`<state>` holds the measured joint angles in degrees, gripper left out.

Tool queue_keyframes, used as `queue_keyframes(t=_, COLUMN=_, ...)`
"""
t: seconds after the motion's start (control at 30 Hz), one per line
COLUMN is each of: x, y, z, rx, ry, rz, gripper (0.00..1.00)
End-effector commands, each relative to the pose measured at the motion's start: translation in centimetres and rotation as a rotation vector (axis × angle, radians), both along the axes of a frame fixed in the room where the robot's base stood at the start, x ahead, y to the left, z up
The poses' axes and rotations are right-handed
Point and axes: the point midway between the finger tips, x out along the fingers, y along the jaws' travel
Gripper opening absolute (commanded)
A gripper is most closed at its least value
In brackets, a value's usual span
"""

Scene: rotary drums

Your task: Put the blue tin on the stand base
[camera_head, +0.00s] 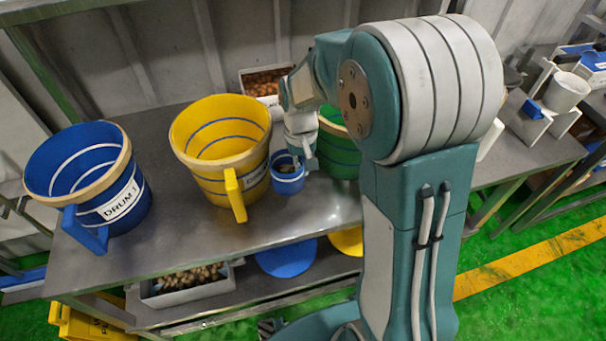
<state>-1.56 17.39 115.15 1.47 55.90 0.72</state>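A small blue tin (288,185) with a pale band stands on the grey metal table, right of the yellow drum. My gripper (303,160) points down at the tin's right rim. One finger appears to overlap the rim, but the fingertips are small and partly hidden, so I cannot tell whether they grip it. No stand base is clearly identifiable. A white stand-like fixture (534,122) is on the right-hand table, near a white bucket.
A blue drum (122,206) and a yellow drum (205,182) stand left of the tin. A green drum (338,152) is close on its right, partly behind my arm. A box of brown pieces (244,82) is behind. The table front (225,245) is clear.

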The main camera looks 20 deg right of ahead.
Motion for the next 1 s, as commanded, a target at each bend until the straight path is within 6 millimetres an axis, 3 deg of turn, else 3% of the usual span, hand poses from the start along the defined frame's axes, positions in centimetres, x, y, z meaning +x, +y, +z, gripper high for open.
queue_keyframes(t=0.13, x=1.8, y=-0.7, z=-2.7, rx=0.000, ry=0.005, rz=0.000, gripper=0.00)
queue_keyframes(t=0.3, x=3.2, y=-1.2, z=-4.3, rx=0.000, ry=0.003, rz=0.000, gripper=0.00)
queue_keyframes(t=0.47, x=3.8, y=-1.4, z=-5.2, rx=0.000, ry=0.002, rz=0.000, gripper=0.00)
queue_keyframes(t=0.67, x=3.9, y=-1.4, z=-8.0, rx=0.000, ry=0.004, rz=0.000, gripper=0.00)
queue_keyframes(t=1.0, x=3.9, y=-1.4, z=-8.4, rx=0.000, ry=0.002, rz=0.001, gripper=0.00)
